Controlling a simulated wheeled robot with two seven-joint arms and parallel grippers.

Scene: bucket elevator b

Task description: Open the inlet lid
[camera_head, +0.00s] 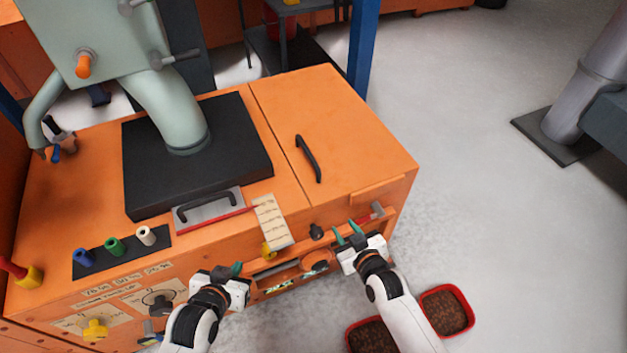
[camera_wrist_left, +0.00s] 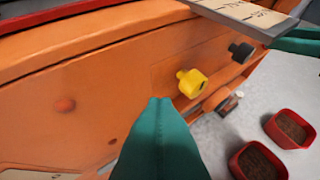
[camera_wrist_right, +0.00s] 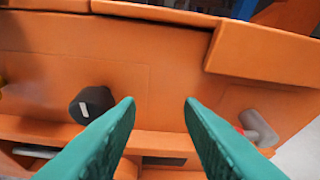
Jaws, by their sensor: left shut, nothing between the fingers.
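The inlet lid (camera_head: 340,140) is the orange panel on the right of the machine's top, lying flat and closed. A dark curved handle (camera_head: 308,158) stands on it toward its left side. My left gripper (camera_head: 238,269) is shut and empty, in front of the machine's front face; its green fingers (camera_wrist_left: 160,135) are together in the left wrist view. My right gripper (camera_head: 346,236) is open and empty at the front face, below the lid's front edge. In the right wrist view its fingers (camera_wrist_right: 160,105) are spread before the orange face. Neither gripper touches the handle.
A yellow knob (camera_wrist_left: 191,82) and a black knob (camera_wrist_right: 92,104) stick out of the front face. A paper-topped plate (camera_head: 271,221) overhangs the front edge. Red trays (camera_head: 446,311) with brown contents sit on the floor. A blue post (camera_head: 363,45) stands behind the lid.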

